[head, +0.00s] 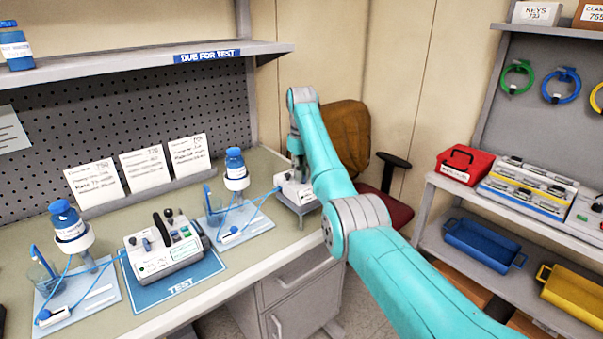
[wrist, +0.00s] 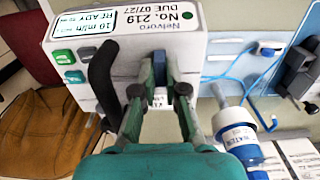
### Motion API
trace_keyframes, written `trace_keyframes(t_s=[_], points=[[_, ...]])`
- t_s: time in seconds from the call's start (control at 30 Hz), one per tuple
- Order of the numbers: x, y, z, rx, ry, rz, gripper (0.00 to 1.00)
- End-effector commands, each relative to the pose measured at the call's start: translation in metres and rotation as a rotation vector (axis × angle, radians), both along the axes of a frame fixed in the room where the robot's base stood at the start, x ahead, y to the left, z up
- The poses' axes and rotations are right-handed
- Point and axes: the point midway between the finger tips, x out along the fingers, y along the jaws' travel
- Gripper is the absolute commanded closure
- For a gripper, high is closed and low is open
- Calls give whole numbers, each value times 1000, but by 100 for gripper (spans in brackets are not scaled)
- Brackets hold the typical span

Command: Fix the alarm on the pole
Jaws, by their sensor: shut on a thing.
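A white pump (head: 296,191) is at the right end of the bench, over a grey stand (head: 301,208). In the wrist view this pump (wrist: 122,22) fills the top, with a "10 ml/h READY" screen, "Nelvoro No. 219" and a green dot. A curved black handle (wrist: 103,80) shows on its left. No separate pole stands out. A second pump (head: 163,250) sits on the blue TEST mat (head: 178,291).
Blue-capped bottles (head: 235,163) (head: 66,217) stand in holders with blue tubing on the bench. Three white cards (head: 143,168) lean behind. At right, a shelf unit holds a red box (head: 464,163), a blue tray (head: 484,243) and a yellow tray (head: 570,288). A chair (head: 349,130) stands behind my arm.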

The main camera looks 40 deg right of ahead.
Motion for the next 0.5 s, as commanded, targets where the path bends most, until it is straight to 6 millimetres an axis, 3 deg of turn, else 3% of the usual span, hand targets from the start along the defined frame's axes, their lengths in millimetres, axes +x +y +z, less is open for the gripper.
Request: trace_keyframes(t_s=[0.03, 0.1, 0.5], points=[[0, 0, 1, 0, 0, -1, 81], [0, 0, 1, 0, 0, 0, 64], [0, 0, 0, 0, 0, 23, 64]])
